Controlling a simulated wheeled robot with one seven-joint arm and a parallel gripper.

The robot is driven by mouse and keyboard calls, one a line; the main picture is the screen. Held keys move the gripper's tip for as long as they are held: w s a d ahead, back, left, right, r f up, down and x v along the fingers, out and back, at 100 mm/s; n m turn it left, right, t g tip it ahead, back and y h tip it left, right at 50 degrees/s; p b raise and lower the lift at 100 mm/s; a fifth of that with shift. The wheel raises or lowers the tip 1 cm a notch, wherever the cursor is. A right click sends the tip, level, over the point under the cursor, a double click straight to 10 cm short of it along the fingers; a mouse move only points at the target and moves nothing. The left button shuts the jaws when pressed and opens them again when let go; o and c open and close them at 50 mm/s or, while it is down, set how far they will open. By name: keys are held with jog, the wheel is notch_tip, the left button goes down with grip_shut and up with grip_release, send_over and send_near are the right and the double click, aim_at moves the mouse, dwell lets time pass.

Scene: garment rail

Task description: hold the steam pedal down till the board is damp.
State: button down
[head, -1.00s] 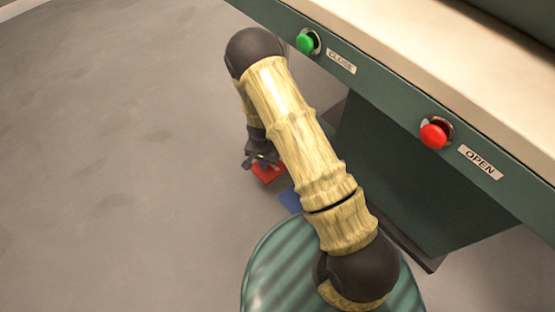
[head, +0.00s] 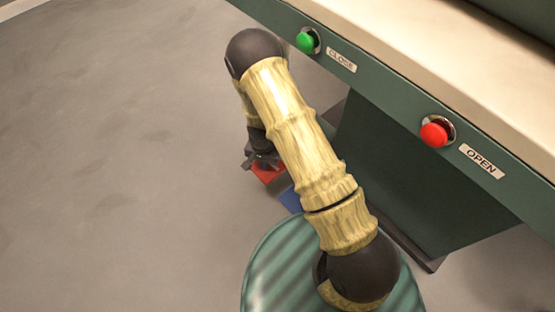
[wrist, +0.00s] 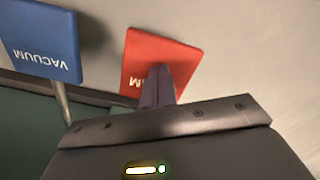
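The red steam pedal (wrist: 160,62) is low by the floor, its label partly covered by my fingers. It also shows in the head view (head: 269,174), partly behind my arm. My gripper (wrist: 158,84) looks shut, its fingers together and overlapping the pedal's near part. In the head view my gripper (head: 262,161) is right above the pedal. I cannot tell whether the fingertips touch it or how far it is pressed. The pale board (head: 450,60) on top of the green press looks evenly cream, with no dark damp patch in the part I see.
A blue vacuum pedal (wrist: 42,45) stands beside the red one. The press front carries a green CLOSE button (head: 307,41) and a red OPEN button (head: 435,132). The press's green base (head: 420,185) is close to my arm. The grey floor (head: 110,170) at left is clear.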

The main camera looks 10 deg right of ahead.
aim_at(265, 172)
jog(key=shift+f+b, duration=1.55)
jog(key=shift+f, duration=1.55)
jog(key=shift+r, duration=0.1)
jog(key=shift+s, duration=0.1)
dwell(0.6)
notch_tip(265, 172, up, 10)
jog(key=p, duration=0.9)
jog(key=shift+p, duration=0.3)
jog(key=shift+f, duration=0.2)
